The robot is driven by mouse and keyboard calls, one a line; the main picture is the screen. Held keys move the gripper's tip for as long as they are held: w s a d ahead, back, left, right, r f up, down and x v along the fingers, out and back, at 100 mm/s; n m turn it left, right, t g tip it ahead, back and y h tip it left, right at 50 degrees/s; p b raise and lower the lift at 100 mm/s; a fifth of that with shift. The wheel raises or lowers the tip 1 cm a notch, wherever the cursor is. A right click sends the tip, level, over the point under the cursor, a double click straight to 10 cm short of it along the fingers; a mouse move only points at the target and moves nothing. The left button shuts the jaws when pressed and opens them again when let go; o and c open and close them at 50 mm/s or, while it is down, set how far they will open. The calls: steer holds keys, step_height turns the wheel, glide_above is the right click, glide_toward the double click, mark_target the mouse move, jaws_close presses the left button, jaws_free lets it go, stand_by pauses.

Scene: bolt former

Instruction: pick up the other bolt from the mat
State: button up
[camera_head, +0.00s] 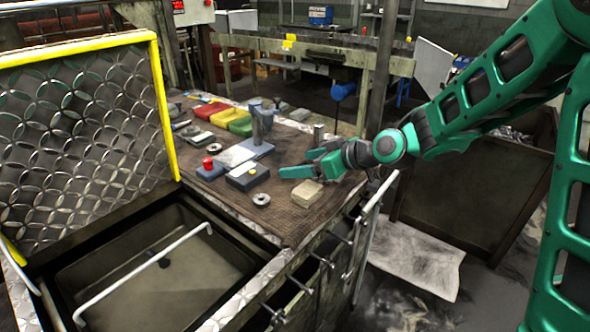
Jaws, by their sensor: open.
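The brown woven mat (285,222) covers the top of the workbench. My green gripper (298,163) reaches in from the right, low over the mat's right part, with its fingers apart and nothing visible between them. A small upright grey metal piece (318,132) shows just behind the gripper; it may be a bolt, but it is too small to tell. No other clear bolt shows, and the gripper hides part of the mat. Two metal rings lie on the mat, one near the front (262,199) and one farther back (214,147).
A beige block (307,193) lies just in front of the gripper. Red, yellow and green bins (219,115) stand behind. An open yellow-edged lid (85,130) rises at left.

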steer(key=shift+c, duration=0.7)
steer(key=c, duration=1.1)
steer(key=shift+r, duration=0.5)
steer(key=r, duration=0.3)
steer(key=shift+s+a+r, duration=0.1)
steer(key=shift+s+r, duration=0.3)
steer(key=s+r, duration=0.2)
steer(key=s, duration=0.1)
steer(key=s+a+r, duration=0.1)
steer(key=s+r, duration=0.1)
steer(key=s, duration=0.2)
steer(key=s+r, duration=0.2)
steer(key=s, duration=0.1)
steer(key=shift+s+a+r, duration=0.1)
steer(key=shift+s+a, duration=0.05)
steer(key=shift+s, duration=0.2)
